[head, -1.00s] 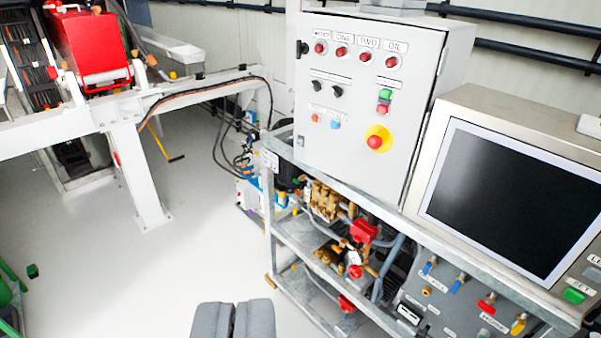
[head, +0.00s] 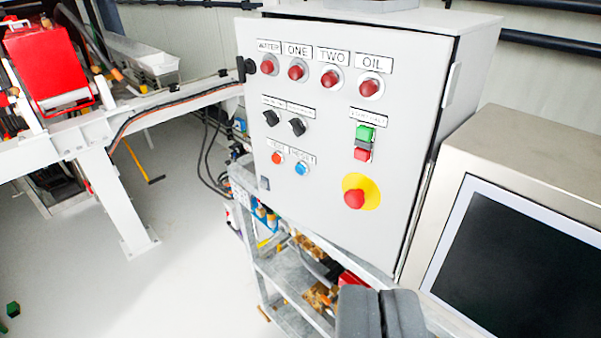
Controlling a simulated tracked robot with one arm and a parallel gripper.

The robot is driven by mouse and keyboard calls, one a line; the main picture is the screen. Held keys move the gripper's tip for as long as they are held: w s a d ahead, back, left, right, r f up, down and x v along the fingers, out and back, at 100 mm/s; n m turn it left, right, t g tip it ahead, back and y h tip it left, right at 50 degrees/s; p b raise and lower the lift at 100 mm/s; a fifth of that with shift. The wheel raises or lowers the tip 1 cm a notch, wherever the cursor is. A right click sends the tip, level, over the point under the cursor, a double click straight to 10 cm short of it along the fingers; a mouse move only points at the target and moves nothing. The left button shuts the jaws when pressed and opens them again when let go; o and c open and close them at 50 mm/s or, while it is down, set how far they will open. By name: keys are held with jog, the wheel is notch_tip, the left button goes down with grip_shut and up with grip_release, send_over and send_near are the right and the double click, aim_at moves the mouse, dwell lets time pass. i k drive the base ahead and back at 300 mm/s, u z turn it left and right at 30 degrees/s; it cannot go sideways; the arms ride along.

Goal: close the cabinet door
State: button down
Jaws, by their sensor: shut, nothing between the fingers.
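The cabinet door (head: 330,130) is the light grey front of the control cabinet (head: 475,75), with red lamps, black knobs, buttons and a yellow-ringed red stop button. A dark gap shows along its right edge, between door and cabinet body, so it looks slightly ajar; I cannot tell by how much. A black latch (head: 246,68) sits at its upper left edge and a small light grey fitting at its upper right edge. My gripper (head: 381,293) is shut and empty at the bottom of the view, below the door's lower right corner in the picture. No contact shows.
A metal-framed screen (head: 520,270) stands close on the right. The cabinet sits on a grey metal rack (head: 285,290) with pipework. A white beam frame (head: 115,200) and a red machine (head: 45,65) stand at the left. The floor at lower left is mostly clear.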

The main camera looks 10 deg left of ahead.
aim_at(411, 69)
jog(key=u, duration=0.15)
jog(key=i, duration=0.95)
jog(key=u, duration=0.4)
